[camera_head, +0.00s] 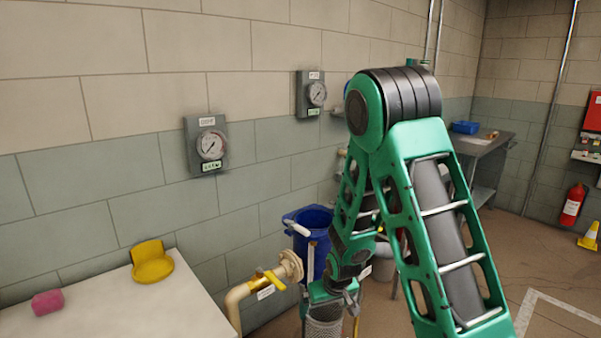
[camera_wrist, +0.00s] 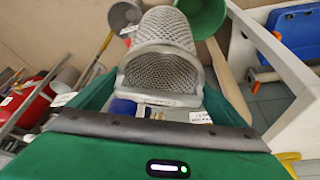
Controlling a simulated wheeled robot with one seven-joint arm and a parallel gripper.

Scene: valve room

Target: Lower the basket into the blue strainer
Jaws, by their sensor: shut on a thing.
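The basket (camera_head: 323,326) is a grey wire-mesh cylinder. It hangs under my gripper (camera_head: 335,296) at the bottom edge of the head view, where its lower part is cut off. The wrist view shows the basket (camera_wrist: 165,48) with its wide rim towards the camera. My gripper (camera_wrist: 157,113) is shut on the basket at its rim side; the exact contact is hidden. The blue strainer (camera_head: 318,217) stands by the wall, behind my forearm, which hides part of it. The basket is apart from the strainer, nearer the camera and lower in the picture.
A pipe with a yellow-handled valve (camera_head: 268,282) stands left of the basket. A white table (camera_head: 150,308) holds a yellow scoop-like thing (camera_head: 151,263) and a pink block (camera_head: 47,303). Gauges (camera_head: 209,146) hang on the wall. Open floor lies at right, before a red extinguisher (camera_head: 572,206).

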